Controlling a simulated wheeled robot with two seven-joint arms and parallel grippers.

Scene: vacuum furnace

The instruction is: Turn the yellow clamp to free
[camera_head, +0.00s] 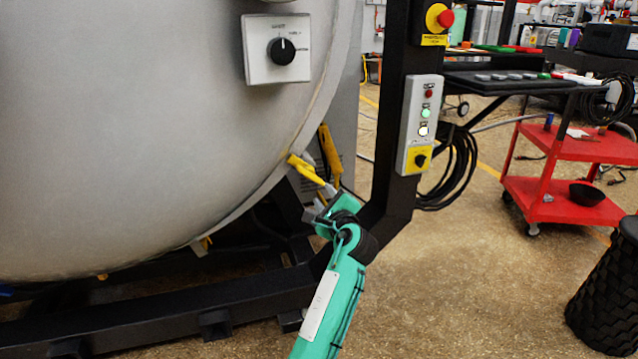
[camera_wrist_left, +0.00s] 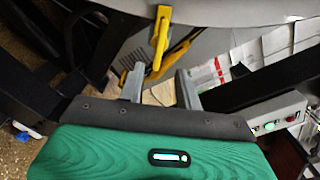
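A yellow clamp (camera_head: 305,168) sits on the lower right rim of the big grey furnace drum. In the left wrist view the yellow clamp (camera_wrist_left: 160,40) hangs just beyond my fingertips, upright and near the middle. My left gripper (camera_head: 319,201) is just below and right of the clamp in the head view. The left wrist view shows its two grey fingers (camera_wrist_left: 160,80) spread apart with nothing between them. The clamp looks apart from the fingers. My right gripper is in neither view.
A second yellow lever (camera_head: 330,152) stands close behind the clamp. The black frame post (camera_head: 391,130) with a grey button box (camera_head: 419,122) rises right of my left arm. Black frame beams (camera_head: 200,308) run below the drum (camera_head: 130,130). A red cart (camera_head: 575,150) stands farther right.

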